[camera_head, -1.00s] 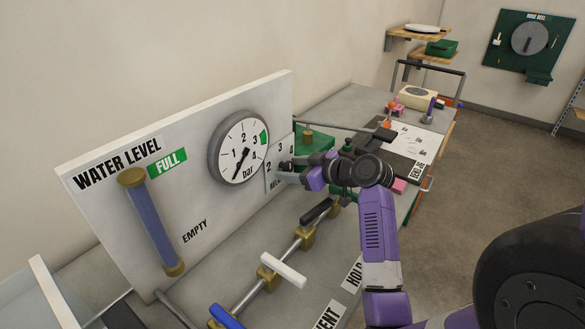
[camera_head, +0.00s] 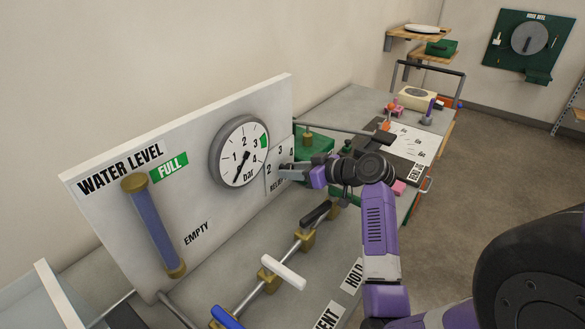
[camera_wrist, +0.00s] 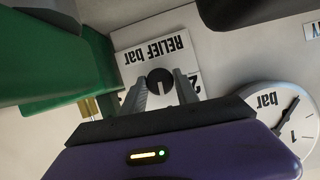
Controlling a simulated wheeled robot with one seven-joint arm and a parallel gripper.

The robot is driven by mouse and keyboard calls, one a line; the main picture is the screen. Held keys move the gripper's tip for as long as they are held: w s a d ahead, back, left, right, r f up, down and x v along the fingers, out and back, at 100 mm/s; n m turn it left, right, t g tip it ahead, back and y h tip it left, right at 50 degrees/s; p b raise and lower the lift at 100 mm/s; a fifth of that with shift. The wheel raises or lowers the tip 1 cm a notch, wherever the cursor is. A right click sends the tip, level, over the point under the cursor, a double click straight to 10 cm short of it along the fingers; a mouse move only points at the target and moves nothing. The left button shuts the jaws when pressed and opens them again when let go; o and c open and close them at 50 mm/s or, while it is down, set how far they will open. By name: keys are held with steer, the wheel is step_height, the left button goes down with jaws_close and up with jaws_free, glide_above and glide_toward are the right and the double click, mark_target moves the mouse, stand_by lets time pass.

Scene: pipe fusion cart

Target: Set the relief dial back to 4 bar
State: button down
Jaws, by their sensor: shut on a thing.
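The relief dial is a small round dark knob (camera_wrist: 161,82) with a pale pointer line, on a white plate marked "RELIEF bar" (camera_wrist: 155,55) in the wrist view, where the picture is upside down. My gripper (camera_wrist: 161,88) has one finger on each side of the knob and is shut on it. In the head view, my gripper (camera_head: 284,172) reaches to the plate with figures 2, 3 and 4 (camera_head: 281,160) on the white panel and hides the knob. I cannot read which figure the pointer faces.
A round pressure gauge (camera_head: 239,151) sits just left of the dial. A green block (camera_head: 316,146) stands close on the right. A pipe with valve levers, including a white one (camera_head: 283,271), runs below. A water level tube (camera_head: 153,225) is at the panel's left.

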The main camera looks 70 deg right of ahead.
steer(key=m+y, duration=0.1)
steer(key=m, duration=0.1)
steer(key=m+t+y+p, duration=0.1)
steer(key=m, duration=0.1)
steer(key=m+y+p, duration=0.1)
steer(key=m, duration=0.1)
steer(key=shift+d+f+t+y, duration=0.1)
steer(key=shift+d+t+y, duration=0.2)
steer(key=shift+t, duration=0.1)
steer(key=shift+s+m, duration=0.1)
steer(key=shift+m, duration=0.3)
steer(key=c, duration=0.9)
jaws_free()
steer(key=shift+c, duration=0.2)
steer(key=b+v, duration=0.1)
steer(key=v, duration=0.6)
steer(key=shift+s, duration=0.4)
